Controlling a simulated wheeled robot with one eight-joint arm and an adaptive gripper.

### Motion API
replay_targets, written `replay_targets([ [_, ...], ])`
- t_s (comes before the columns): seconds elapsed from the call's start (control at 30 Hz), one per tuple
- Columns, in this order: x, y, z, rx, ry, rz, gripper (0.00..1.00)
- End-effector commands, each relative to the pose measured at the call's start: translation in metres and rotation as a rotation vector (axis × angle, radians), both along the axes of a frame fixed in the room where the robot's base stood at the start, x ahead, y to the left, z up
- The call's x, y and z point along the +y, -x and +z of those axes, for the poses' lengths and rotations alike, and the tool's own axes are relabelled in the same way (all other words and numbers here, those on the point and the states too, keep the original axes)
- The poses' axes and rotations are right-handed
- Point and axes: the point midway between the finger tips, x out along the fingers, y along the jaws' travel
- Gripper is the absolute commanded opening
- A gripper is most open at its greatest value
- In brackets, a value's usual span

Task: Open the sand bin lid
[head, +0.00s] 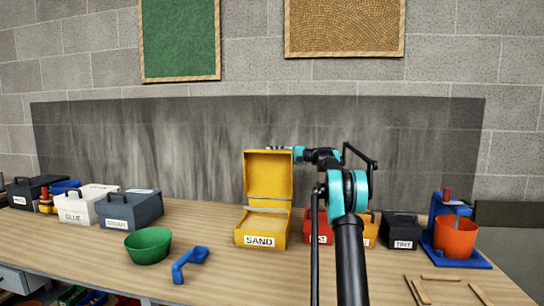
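The yellow sand bin (260,241), labelled SAND, stands on the workbench near the middle of the head view. Its yellow lid (268,175) is raised and stands upright at the back of the bin. Pale sand (265,222) shows inside the open bin. My gripper (272,148) is at the lid's top edge, with my arm reaching in from the right. The fingers look small and grey here. I cannot tell whether they touch the lid or how far apart they are.
A green bowl (148,246) and a blue handle-shaped object (190,263) lie left of the bin. Grey (132,210) and white (87,205) bins stand farther left. Right, partly behind my arm, are red (325,228) and dark (401,231) bins, then an orange bucket (456,238).

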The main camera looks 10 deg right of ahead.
Motion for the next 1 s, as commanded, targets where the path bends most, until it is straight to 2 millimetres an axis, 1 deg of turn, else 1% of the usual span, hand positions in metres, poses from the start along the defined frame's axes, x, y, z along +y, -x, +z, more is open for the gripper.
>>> replay_targets([
  [0.27,-0.001,0.0,0.0,-0.001,-0.001,0.0,0.33],
  [0.37,-0.007,0.002,0.0,-0.001,-0.001,0.0,0.33],
  [0.47,-0.02,0.006,0.0,-0.001,0.0,-0.002,0.33],
  [0.8,-0.084,0.027,0.0,0.0,-0.001,-0.002,0.33],
  [0.9,-0.099,0.031,0.0,0.0,-0.001,-0.002,0.33],
  [1.0,-0.108,0.035,-0.001,0.0,-0.001,0.0,0.33],
])
